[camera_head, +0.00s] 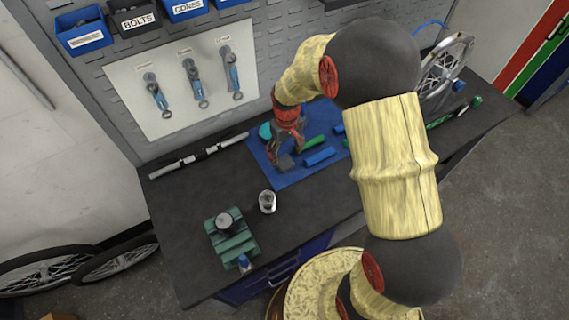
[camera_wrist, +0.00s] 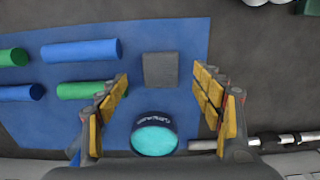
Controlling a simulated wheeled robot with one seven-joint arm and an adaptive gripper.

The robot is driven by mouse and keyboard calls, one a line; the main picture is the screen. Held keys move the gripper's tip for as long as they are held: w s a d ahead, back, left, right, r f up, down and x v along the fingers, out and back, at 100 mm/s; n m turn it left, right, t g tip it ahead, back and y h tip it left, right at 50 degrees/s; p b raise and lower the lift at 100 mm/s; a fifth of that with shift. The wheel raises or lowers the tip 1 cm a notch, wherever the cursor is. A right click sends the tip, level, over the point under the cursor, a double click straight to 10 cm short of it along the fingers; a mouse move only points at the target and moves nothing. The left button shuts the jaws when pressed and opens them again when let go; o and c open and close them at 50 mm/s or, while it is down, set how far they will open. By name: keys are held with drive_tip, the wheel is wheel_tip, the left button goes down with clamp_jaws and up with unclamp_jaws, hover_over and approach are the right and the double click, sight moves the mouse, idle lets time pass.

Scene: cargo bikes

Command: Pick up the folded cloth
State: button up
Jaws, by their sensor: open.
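The folded cloth (camera_wrist: 160,70) looks like a small grey square lying flat on a blue mat (camera_wrist: 190,40) in the wrist view. In the head view the grey cloth (camera_head: 285,162) shows just below my gripper (camera_head: 287,146), partly close behind its fingers. In the wrist view my gripper (camera_wrist: 161,78) is open, with one finger on each side of the cloth's near edge. Nothing is held between the fingers. The gap to the cloth's height cannot be told exactly.
A round tin with a teal top (camera_wrist: 154,138) stands between the finger bases in the wrist view. Blue (camera_wrist: 80,50) and green (camera_wrist: 85,90) rolls lie left of the cloth. A metal bar (camera_head: 200,152), a cup (camera_head: 268,202) and a green fixture (camera_head: 232,240) are on the dark bench.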

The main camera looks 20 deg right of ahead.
sight(286, 164)
wheel_tip(286, 164, down, 5)
drive_tip(key=shift+s+a+r+b, duration=0.1)
drive_tip(key=shift+s+b, duration=0.05)
drive_tip(key=shift+b, duration=0.25)
drive_tip(key=shift+c, duration=0.4)
drive_tip(key=c, duration=1.1)
drive_tip(key=shift+c, duration=0.3)
